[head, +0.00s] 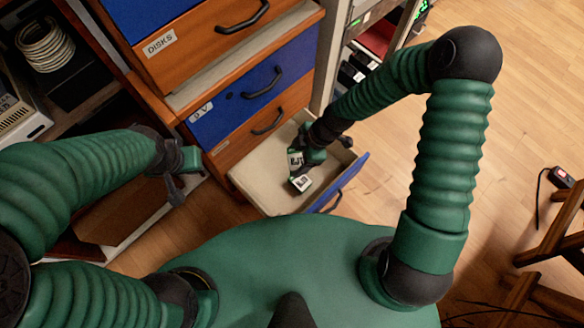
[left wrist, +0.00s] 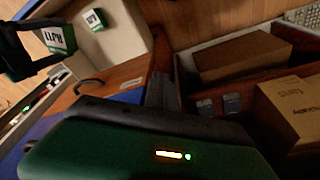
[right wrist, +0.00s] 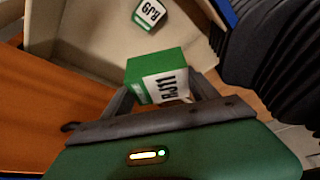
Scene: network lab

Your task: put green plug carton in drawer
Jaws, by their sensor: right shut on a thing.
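My right gripper (head: 307,151) is shut on a green and white carton marked RJ11 (right wrist: 157,78), which also shows in the head view (head: 295,161) and the left wrist view (left wrist: 52,42). It holds the carton over the open bottom drawer (head: 258,184). A second green and white carton, marked RJ9 (right wrist: 149,13), lies on the drawer floor; it also shows in the head view (head: 301,183). Whether the held carton touches the floor I cannot tell. My left gripper (head: 176,191) is empty left of the drawer, its fingers together in the left wrist view (left wrist: 162,93).
The cabinet has closed drawers above, including a blue one (head: 228,104) and an orange one (head: 236,136). A shelf at left holds a cable coil (head: 45,45). Brown boxes (left wrist: 240,56) show in the left wrist view. A wooden stool (head: 555,235) stands at right. Open floor lies between.

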